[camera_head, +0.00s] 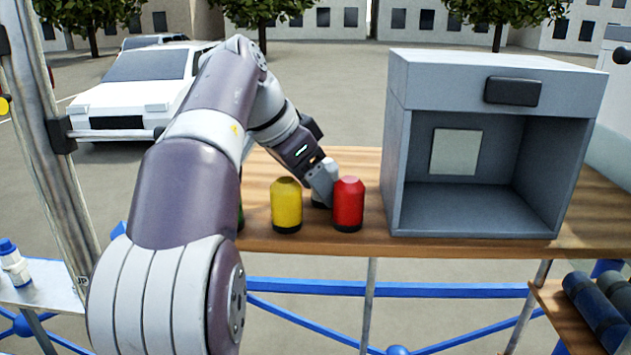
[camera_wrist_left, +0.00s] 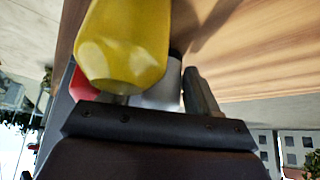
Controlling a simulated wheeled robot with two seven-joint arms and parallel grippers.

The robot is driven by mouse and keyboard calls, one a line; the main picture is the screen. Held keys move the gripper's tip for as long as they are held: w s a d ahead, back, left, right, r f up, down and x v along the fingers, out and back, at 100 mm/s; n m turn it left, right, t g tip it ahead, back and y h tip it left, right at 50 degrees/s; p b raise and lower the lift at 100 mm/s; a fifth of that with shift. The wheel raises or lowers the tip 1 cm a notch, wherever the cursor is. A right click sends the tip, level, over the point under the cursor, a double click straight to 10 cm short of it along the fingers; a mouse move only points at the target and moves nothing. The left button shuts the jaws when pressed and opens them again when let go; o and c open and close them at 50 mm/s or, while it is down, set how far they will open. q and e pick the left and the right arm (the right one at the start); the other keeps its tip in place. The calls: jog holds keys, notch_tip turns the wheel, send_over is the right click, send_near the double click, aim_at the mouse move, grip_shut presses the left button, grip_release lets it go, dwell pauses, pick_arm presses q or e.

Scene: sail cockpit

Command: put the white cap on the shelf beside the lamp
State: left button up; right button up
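The white cap (camera_head: 328,165) stands on the wooden bench between a yellow cap (camera_head: 286,205) and a red cap (camera_head: 348,204), mostly hidden by my left gripper (camera_head: 322,188). My left gripper reaches down at the white cap. In the left wrist view, the white cap (camera_wrist_left: 163,92) shows between the fingers, with one finger (camera_wrist_left: 200,92) close beside it and the other largely hidden behind the yellow cap (camera_wrist_left: 125,45). Whether the fingers press on it is unclear. I cannot make out the lamp or its shelf for sure. My right gripper is not in view.
A grey open-fronted box (camera_head: 480,145) stands on the wooden bench (camera_head: 300,240) to the right. Dark rolls (camera_head: 597,305) lie on a lower board at right. A blue-capped bottle (camera_head: 12,262) stands on a white surface (camera_head: 45,293) at left. The yellow and red caps crowd my left gripper.

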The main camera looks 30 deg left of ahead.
pick_arm(q)
jog(key=shift+s+r, duration=0.1)
jog(key=shift+s, duration=0.15)
jog(key=shift+a+r, duration=0.1)
jog(key=shift+r, duration=0.1)
jog(key=v, duration=0.4)
jog(key=shift+w+a+r+p, duration=0.1)
jog(key=shift+w+r+p, duration=0.1)
jog(key=shift+r+p, duration=0.15)
jog(key=p+v, duration=0.1)
jog(key=v, duration=0.5)
jog(key=shift+s+r+p, duration=0.2)
jog(key=shift+s+p, duration=0.1)
jog(key=shift+p, duration=0.1)
jog(key=shift+s, duration=0.1)
